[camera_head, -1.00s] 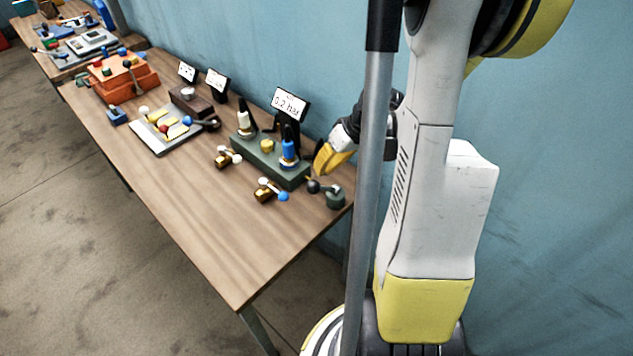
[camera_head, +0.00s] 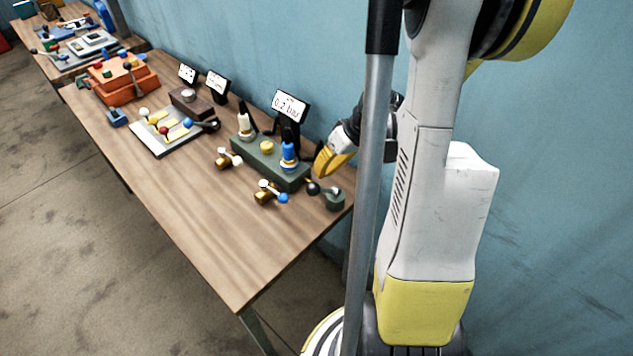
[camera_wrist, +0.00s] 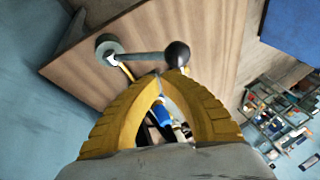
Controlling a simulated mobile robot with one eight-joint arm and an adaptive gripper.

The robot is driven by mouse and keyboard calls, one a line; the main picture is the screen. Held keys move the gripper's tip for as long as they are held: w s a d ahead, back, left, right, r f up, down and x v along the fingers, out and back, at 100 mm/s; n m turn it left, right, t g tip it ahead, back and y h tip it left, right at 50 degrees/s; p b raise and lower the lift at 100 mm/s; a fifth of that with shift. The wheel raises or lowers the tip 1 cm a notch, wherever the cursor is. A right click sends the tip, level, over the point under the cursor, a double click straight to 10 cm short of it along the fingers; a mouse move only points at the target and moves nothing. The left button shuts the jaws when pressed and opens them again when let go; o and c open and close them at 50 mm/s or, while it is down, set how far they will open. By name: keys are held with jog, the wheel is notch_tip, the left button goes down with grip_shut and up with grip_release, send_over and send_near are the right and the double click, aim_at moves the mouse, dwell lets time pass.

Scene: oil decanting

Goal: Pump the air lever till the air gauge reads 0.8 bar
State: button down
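The air lever (camera_head: 328,191) is a grey rod with a black ball knob on a dark green round base at the table's near right corner. In the wrist view its knob (camera_wrist: 177,53) shows just beyond my fingertips, with the rod running left to its round base (camera_wrist: 108,46). The air gauge (camera_head: 290,105) is a white display on a black stand and reads 0.2 bar. My gripper (camera_head: 322,172) has yellow fingers and is just above and behind the lever. In the wrist view the fingertips (camera_wrist: 162,76) meet, with nothing visible between them; whether they touch the knob is unclear.
A grey tray (camera_head: 160,148) and an orange box (camera_head: 122,85) stand farther along. The table's front is clear.

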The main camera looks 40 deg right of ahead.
jog(key=shift+a+f, duration=0.1)
jog(key=shift+f, duration=0.05)
jog(key=shift+a+f+b, duration=0.15)
jog(key=shift+a+b, duration=0.05)
jog(key=shift+b, duration=0.15)
jog(key=a+f+b, duration=0.5)
jog(key=shift+s+a+f, duration=0.3)
jog(key=shift+a+f, duration=0.1)
dwell(6.6)
